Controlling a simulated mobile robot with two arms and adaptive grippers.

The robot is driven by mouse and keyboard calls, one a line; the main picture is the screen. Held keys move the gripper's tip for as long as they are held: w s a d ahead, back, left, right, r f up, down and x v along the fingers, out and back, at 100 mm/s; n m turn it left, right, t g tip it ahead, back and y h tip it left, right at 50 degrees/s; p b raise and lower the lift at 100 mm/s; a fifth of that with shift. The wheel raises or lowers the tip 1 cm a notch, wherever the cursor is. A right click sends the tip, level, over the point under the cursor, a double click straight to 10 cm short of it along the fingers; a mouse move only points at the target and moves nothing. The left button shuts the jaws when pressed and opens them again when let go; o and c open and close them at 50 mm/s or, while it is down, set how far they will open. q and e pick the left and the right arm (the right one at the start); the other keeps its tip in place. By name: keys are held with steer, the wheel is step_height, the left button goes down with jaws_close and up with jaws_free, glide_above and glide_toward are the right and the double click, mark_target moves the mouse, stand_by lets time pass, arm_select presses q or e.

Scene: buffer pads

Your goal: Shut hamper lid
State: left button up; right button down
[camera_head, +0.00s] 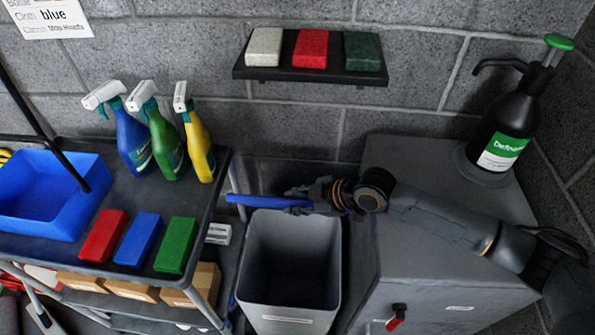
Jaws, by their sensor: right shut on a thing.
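The hamper appears to be the grey open-topped bin (257,270) standing between the cart and the grey cabinet. Its mouth is open and I see down into its dark inside. I cannot clearly make out a lid. My right gripper (308,197) is above the bin's back rim, with its arm reaching in from the right. It is shut on a thin, flat blue thing (265,201) that sticks out to the left over the back of the bin. Whether this is part of a lid or a separate pad, I cannot tell. My left gripper is not in view.
A cart (215,180) at left carries a blue tray (75,222), spray bottles (165,150) and coloured blocks (138,240). A shelf (310,76) with three blocks hangs above. The cabinet (420,275) at right bears a black pump bottle (512,115).

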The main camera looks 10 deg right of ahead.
steer(key=s+a+f, duration=0.1)
steer(key=s+f, duration=0.3)
steer(key=s, duration=0.1)
steer(key=shift+s+f, duration=0.15)
steer(key=shift+s, duration=0.2)
